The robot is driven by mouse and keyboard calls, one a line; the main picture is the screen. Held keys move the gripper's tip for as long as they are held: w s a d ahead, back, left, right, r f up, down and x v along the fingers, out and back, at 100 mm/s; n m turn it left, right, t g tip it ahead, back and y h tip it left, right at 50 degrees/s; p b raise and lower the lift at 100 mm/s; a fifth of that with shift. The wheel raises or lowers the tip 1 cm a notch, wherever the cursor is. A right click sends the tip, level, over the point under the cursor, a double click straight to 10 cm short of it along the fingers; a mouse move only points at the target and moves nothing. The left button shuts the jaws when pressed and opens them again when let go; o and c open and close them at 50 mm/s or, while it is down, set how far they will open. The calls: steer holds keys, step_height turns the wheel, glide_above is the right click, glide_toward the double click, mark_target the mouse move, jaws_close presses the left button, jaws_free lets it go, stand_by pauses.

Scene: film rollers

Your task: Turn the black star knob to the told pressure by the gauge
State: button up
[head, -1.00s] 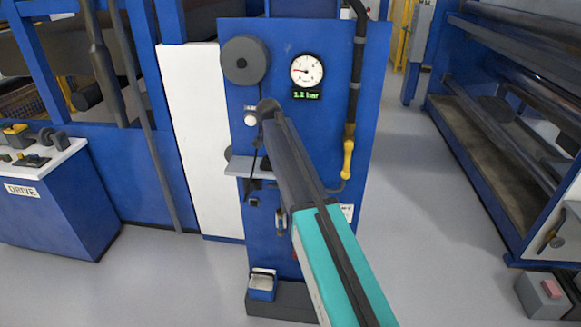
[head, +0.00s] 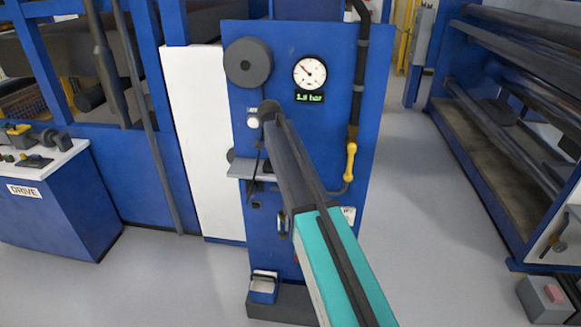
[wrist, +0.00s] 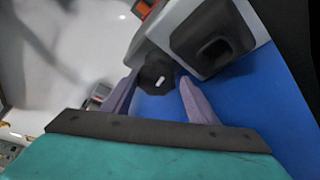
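The black star knob (wrist: 155,76) with a small white mark sits between the two grey-purple fingertips of my gripper (wrist: 158,82) in the wrist view. In the head view my gripper (head: 269,112) reaches the blue panel (head: 338,140) and hides the knob. The green display (head: 309,97) below reads about 1.8 bar; the last digit is blurred.
A dark round disc (head: 248,63) is left of the gauge. A grey shelf (head: 253,170) juts out below my gripper. A black pipe with a yellow handle (head: 351,162) runs down the right. The DRIVE console (head: 45,185) stands at far left.

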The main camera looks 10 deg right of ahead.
steer(key=shift+r, duration=0.15)
steer(key=shift+s+a+r, duration=0.15)
steer(key=shift+a+r, duration=0.1)
steer(key=shift+r, duration=0.25)
steer(key=b+v, duration=0.3)
steer(key=v, duration=0.9)
steer(key=shift+a+r, duration=0.2)
